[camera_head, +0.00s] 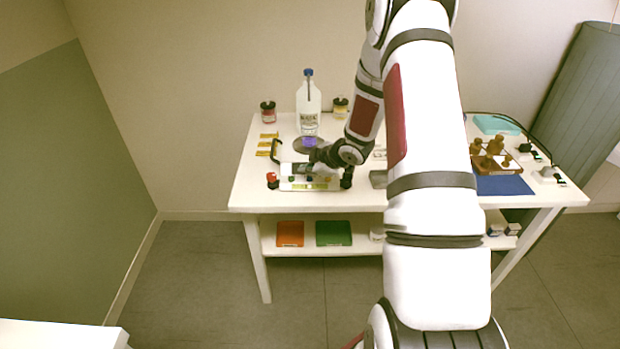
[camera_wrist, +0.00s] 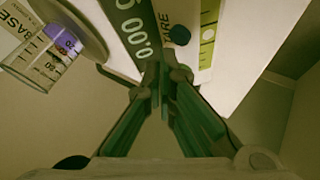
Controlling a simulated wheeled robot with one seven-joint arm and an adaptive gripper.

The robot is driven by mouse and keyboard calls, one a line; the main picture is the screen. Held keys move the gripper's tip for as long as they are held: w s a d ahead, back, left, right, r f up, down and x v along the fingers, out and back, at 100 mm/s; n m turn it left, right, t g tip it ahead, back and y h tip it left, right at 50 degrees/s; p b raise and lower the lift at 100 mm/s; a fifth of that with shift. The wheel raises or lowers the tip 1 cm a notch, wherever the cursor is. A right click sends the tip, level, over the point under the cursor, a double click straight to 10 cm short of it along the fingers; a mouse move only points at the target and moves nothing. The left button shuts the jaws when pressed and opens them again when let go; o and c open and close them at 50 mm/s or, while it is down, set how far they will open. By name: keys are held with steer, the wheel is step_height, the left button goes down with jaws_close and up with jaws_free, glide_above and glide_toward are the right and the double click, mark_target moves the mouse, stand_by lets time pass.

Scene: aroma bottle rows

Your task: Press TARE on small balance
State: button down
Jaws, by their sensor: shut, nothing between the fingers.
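The small balance shows in the wrist view as a dark display (camera_wrist: 132,30) with pale digits, beside a pale panel lettered "TARE" (camera_wrist: 165,30). A dark blue round button (camera_wrist: 180,35) sits by that lettering. My gripper (camera_wrist: 160,82) is shut and empty, its fingertips close to the display's near end and just short of the button in the picture. I cannot tell whether they touch anything. In the head view my gripper (camera_head: 290,170) is low over the table's front left, and my wrist and arm hide part of the balance.
A beaker with purple contents (camera_wrist: 50,55) stands left of the display. On the white table (camera_head: 250,190) a tall bottle (camera_head: 308,112) stands behind.

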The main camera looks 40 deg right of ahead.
step_height(320, 180, up, 5)
steer(key=p, duration=0.4)
steer(key=shift+f, duration=0.1)
stand_by(0.8)
step_height(320, 180, up, 16)
steer(key=m+h, duration=0.3)
glide_above(308, 179)
steer(key=s+a, duration=0.3)
steer(key=s+a+r+m+g+h, duration=0.25)
steer(key=s+a+r, duration=0.25)
steer(key=s+r, duration=0.4)
steer(key=s+a+r+m+y, duration=0.1)
steer(key=s+a, duration=0.4)
steer(key=s, duration=0.3)
steer(key=s+a+r+m+g+y, duration=0.1)
steer(key=s+a+m+y, duration=0.1)
steer(key=s+a, duration=0.3)
steer(key=s+a+r+m+g+y, duration=0.1)
steer(key=s+a, duration=0.4)
steer(key=s, duration=0.8)
steer(key=shift+a+r+m, duration=0.2)
steer(key=shift+r+m, duration=0.3)
steer(key=shift+m, duration=0.05)
